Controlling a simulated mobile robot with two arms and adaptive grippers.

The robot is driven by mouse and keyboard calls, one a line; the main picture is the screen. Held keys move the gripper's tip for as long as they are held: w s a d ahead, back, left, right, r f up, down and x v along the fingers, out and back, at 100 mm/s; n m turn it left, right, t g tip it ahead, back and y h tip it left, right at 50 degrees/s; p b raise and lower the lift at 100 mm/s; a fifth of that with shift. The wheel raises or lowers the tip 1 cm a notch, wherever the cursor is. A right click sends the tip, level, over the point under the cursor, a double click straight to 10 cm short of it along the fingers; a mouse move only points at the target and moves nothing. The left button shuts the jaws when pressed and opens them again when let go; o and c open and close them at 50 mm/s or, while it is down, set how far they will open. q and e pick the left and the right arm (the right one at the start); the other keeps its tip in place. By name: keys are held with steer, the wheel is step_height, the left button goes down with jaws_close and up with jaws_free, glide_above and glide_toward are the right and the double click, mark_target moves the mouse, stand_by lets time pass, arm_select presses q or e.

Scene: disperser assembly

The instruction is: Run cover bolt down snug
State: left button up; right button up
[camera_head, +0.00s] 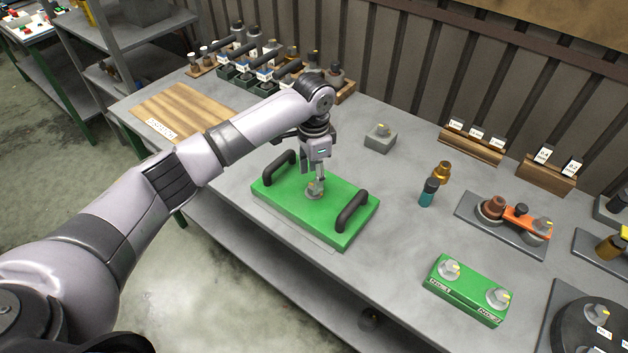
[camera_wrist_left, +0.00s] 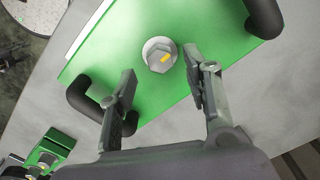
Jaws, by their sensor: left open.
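The green cover plate (camera_head: 333,220) lies on the grey table with a black handle at each end. The cover bolt (camera_head: 315,188) stands in the middle of the plate, its grey hex head bearing a yellow mark. In the left wrist view the bolt (camera_wrist_left: 159,56) sits on a round washer-like base, just ahead of my fingertips. My left gripper (camera_head: 320,174) points down over the bolt. In the wrist view its two fingers (camera_wrist_left: 160,82) are spread and empty. Whether the fingertips touch the bolt is unclear. My right gripper is not in view.
A grey block (camera_head: 380,139) stands behind the plate. A teal-and-black bottle-like part (camera_head: 428,193) and a green two-knob block (camera_head: 467,289) stand to the right. Bare table lies between them.

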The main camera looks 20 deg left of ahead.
arm_select(q)
steer(key=shift+f, duration=2.1)
steer(key=shift+c, duration=0.2)
jaws_close()
